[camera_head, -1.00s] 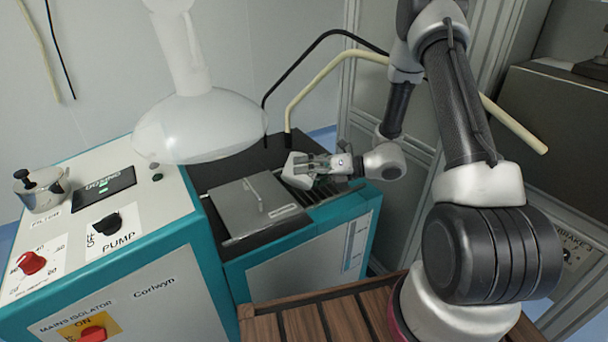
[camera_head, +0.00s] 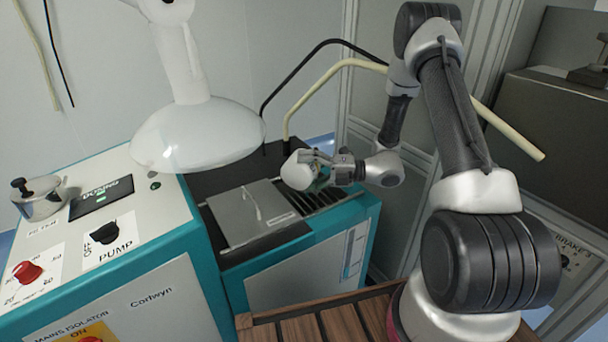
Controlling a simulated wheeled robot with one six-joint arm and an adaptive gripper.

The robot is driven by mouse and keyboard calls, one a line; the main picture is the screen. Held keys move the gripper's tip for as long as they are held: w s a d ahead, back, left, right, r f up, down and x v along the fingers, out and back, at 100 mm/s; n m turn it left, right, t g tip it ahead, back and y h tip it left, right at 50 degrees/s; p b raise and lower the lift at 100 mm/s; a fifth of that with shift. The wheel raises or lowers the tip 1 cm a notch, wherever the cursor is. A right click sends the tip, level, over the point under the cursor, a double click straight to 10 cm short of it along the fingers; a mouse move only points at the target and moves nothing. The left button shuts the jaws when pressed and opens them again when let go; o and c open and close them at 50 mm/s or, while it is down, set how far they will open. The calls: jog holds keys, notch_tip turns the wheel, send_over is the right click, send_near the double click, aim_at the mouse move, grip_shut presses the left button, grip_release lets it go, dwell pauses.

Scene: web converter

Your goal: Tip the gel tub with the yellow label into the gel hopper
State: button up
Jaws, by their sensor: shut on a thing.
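My gripper (camera_head: 322,172) is shut on a small white tub (camera_head: 297,171), taken to be the gel tub. It holds the tub over the back right of the teal-sided unit. The tub looks tilted, with its rounded side to the left. Its yellow label cannot be made out, and its mouth is not clearly seen. Below it, the unit's top has a grey lid plate with a handle (camera_head: 250,217) and a dark slotted opening (camera_head: 322,197), which appears to be the gel hopper. I cannot tell whether any gel is leaving the tub.
A pale bell-shaped hood (camera_head: 198,135) hangs at the left of the tub. A control cabinet (camera_head: 110,225) with knobs and a metal pot (camera_head: 38,198) stands at left. A cream pipe (camera_head: 318,85) and a black hose arch behind. A wooden slatted surface (camera_head: 320,325) is in front.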

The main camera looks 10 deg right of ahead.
jog(key=shift+w+d+r+m+t+y, duration=0.2)
jog(key=shift+w+d+r+m+y, duration=0.1)
jog(key=shift+m, duration=0.5)
jog(key=shift+w+d+r+m+t+y, duration=0.2)
jog(key=shift+w+r+m+y, duration=0.1)
jog(key=shift+m, duration=0.5)
jog(key=shift+w+d+r+m+t+y, duration=0.1)
jog(key=shift+w+d+m+t+y, duration=0.1)
jog(key=shift+m, duration=0.4)
jog(key=shift+w+d+r+m+t+y, duration=0.1)
jog(key=shift+w+d+m, duration=0.1)
jog(key=shift+m, duration=0.4)
dwell(1.6)
